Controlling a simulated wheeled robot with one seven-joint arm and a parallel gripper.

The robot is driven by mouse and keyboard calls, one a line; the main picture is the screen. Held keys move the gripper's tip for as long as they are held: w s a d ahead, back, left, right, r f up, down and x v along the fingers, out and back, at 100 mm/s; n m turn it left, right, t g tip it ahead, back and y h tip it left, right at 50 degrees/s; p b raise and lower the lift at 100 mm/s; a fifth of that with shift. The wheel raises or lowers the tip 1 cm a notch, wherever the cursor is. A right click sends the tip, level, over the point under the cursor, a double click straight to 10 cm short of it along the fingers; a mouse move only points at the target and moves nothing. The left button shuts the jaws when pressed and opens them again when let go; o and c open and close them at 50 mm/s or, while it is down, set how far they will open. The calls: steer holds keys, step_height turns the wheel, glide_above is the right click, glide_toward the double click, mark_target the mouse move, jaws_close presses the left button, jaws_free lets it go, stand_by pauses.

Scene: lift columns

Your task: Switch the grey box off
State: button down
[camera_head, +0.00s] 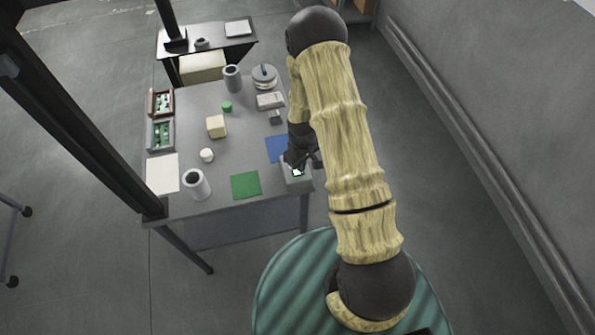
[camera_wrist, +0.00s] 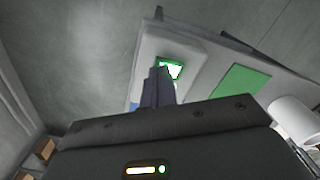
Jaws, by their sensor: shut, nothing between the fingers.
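The grey box (camera_head: 302,181) sits at the front right corner of the grey table, with a small switch (camera_head: 297,172) that shows white and green on its top. In the wrist view the box (camera_wrist: 194,57) is partly behind my fingers, and its switch (camera_wrist: 174,69) is bright white with a green border. My gripper (camera_head: 301,163) is over the box, just behind the switch. Its fingers (camera_wrist: 157,74) are shut and empty, with the tips overlapping the left edge of the switch in the wrist view. I cannot tell whether they touch it.
A blue mat (camera_head: 275,147) lies behind the box and a green mat (camera_head: 246,185) to its left. Grey cylinders (camera_head: 198,186), a cream block (camera_head: 216,126) and green-filled trays (camera_head: 161,134) stand on the table (camera_head: 222,203). Dark posts (camera_head: 146,203) rise at the left.

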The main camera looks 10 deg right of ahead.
steer(key=shift+f, duration=0.2)
steer(key=shift+r, duration=0.1)
steer(key=shift+r+p, duration=2.15)
steer(key=shift+r, duration=1.3)
steer(key=s+r+m+t+b, duration=0.1)
steer(key=s+r+m+b, duration=0.1)
steer(key=s+r, duration=0.5)
steer(key=s+r+m+t+b, duration=0.1)
steer(key=s+r+m, duration=0.3)
steer(key=r, duration=1)
steer(key=s+b, duration=0.1)
steer(key=s, duration=0.2)
steer(key=shift+s+r+t, duration=0.25)
steer(key=shift+t, duration=0.05)
